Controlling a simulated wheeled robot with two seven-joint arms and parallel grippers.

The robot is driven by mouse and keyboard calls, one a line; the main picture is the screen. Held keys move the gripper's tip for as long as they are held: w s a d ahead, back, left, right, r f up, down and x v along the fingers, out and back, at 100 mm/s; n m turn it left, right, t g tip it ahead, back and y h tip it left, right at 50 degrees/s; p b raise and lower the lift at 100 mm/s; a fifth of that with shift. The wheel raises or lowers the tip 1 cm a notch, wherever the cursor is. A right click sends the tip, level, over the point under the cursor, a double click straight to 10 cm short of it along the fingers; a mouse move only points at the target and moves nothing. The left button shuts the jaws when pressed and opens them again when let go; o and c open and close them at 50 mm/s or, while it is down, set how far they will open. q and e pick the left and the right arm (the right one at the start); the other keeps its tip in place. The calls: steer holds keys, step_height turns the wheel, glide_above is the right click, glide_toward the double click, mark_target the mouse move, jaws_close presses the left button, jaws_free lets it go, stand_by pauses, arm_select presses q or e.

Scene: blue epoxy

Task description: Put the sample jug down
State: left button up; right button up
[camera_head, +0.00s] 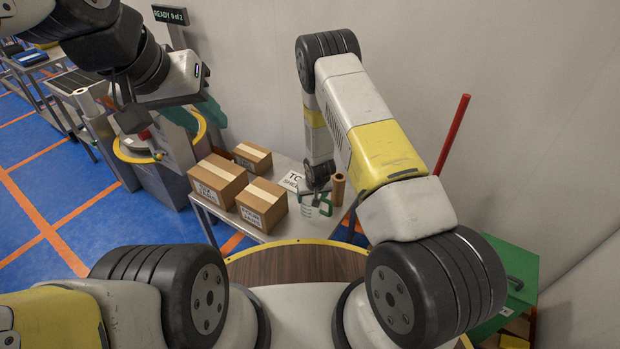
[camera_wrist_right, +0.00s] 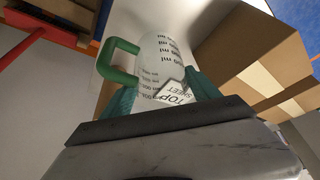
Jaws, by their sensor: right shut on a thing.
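The sample jug (camera_head: 316,207) is a clear measuring jug with black ml marks and a green handle. It is over the right part of the metal table (camera_head: 283,222); I cannot tell whether its base touches the top. My right gripper (camera_head: 318,190) reaches down to it. In the right wrist view the jug (camera_wrist_right: 158,55) sits between the teal fingers of the right gripper (camera_wrist_right: 162,98), which are shut on it, with the handle at the left. My left gripper (camera_head: 199,113) hangs at the left with its teal fingers apart and empty, away from the jug.
Several cardboard boxes (camera_head: 218,178) stand on the table left of the jug. A white sheet (camera_head: 291,181) lies behind the jug and a brown cylinder (camera_head: 338,188) stands close at its right. A green bin (camera_head: 510,275) and red pole (camera_head: 452,135) are at the right.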

steer(key=shift+s+d+x, duration=0.1)
steer(key=shift+s+x, duration=0.05)
steer(key=shift+x, duration=0.75)
steer(key=shift+s+d+x, duration=0.15)
steer(key=shift+x, duration=0.75)
steer(key=shift+f, duration=0.15)
steer(key=shift+f, duration=0.15)
steer(key=o, duration=1.9)
